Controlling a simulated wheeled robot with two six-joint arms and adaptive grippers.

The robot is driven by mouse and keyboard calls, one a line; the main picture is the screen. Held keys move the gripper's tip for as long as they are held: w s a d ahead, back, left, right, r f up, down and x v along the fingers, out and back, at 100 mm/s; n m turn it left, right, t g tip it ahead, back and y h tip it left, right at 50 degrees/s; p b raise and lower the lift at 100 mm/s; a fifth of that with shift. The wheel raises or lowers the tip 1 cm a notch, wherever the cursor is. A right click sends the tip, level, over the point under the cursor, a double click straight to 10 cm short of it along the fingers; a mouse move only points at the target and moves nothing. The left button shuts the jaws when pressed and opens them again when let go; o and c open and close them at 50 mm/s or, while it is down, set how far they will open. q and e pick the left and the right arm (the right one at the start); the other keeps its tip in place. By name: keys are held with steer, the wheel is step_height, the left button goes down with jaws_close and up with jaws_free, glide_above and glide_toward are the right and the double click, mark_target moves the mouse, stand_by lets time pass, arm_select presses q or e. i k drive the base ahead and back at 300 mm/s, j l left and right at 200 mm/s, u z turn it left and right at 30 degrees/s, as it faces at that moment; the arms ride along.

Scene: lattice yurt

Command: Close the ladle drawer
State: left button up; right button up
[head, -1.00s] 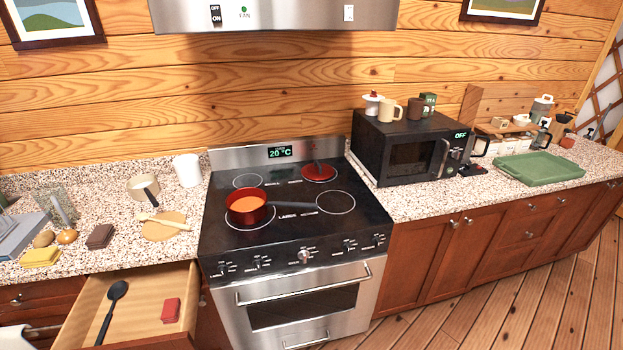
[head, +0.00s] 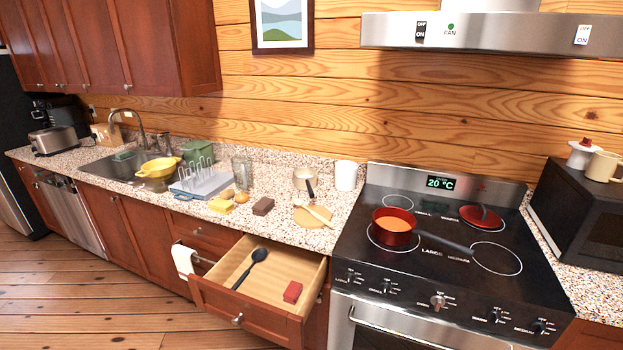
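The ladle drawer (head: 222,306) is pulled out from the cabinet below the counter, left of the stove. It has a red-brown wooden front with a round knob (head: 238,319). Inside its pale wooden box lie a black ladle (head: 251,268) at the left and a small red block (head: 292,291) at the right. Neither of my grippers shows in the head view.
The stove (head: 440,270) stands right of the drawer, with a red pot (head: 394,228) of orange contents on it. A white towel (head: 184,260) hangs left of the drawer. Wooden floor (head: 110,310) at the lower left is clear.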

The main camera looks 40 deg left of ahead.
mark_target(258, 306)
steer(key=u, duration=1.75)
